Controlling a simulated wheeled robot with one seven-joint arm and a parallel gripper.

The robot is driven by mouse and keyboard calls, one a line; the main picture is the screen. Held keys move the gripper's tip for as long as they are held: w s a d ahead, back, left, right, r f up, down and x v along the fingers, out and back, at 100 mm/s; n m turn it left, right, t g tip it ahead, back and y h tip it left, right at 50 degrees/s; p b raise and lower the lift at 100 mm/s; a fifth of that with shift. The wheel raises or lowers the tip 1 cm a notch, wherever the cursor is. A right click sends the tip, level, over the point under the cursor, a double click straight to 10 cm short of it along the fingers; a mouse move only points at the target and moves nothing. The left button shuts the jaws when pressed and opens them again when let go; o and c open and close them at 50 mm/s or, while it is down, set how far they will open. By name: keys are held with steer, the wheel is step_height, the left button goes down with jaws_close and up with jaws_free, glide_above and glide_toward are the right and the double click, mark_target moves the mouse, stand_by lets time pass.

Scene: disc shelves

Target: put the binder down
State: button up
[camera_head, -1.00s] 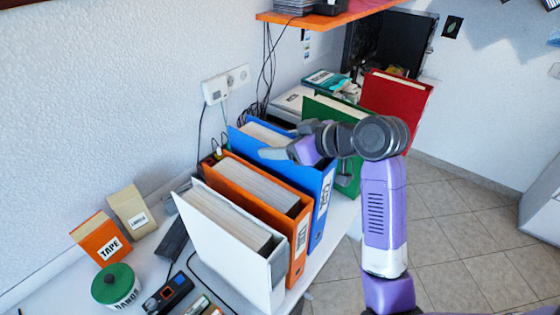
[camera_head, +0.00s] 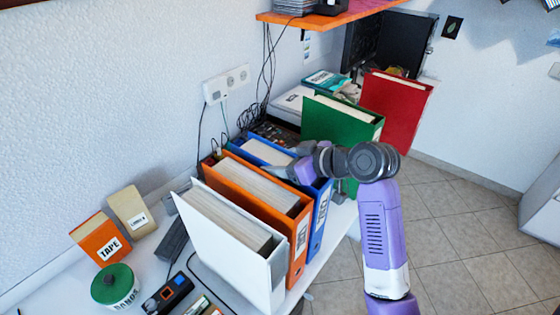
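The blue binder (camera_head: 318,222) stands upright at the far end of the front row, right beside the orange binder (camera_head: 297,258). My gripper (camera_head: 280,172) is at the top of the blue binder, and its fingers seem closed on it; my gripper's own body partly hides the contact. The white binder (camera_head: 262,290) stands on the near side of the orange one. The binder's lower edge is hidden, so I cannot see whether it touches the desk.
A green binder (camera_head: 338,122) and a red binder (camera_head: 396,105) stand behind my arm. Sockets (camera_head: 226,84) and hanging cables are on the wall. A tape box (camera_head: 100,238), a small beige box (camera_head: 131,212) and a green-lidded tin (camera_head: 115,285) sit at the left. An orange shelf (camera_head: 330,20) overhangs the back.

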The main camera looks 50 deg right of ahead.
steer(key=shift+o, duration=0.6)
steer(key=shift+r, duration=0.25)
steer(key=v, duration=1.1)
steer(key=shift+s, duration=0.3)
steer(key=shift+s+r, duration=0.15)
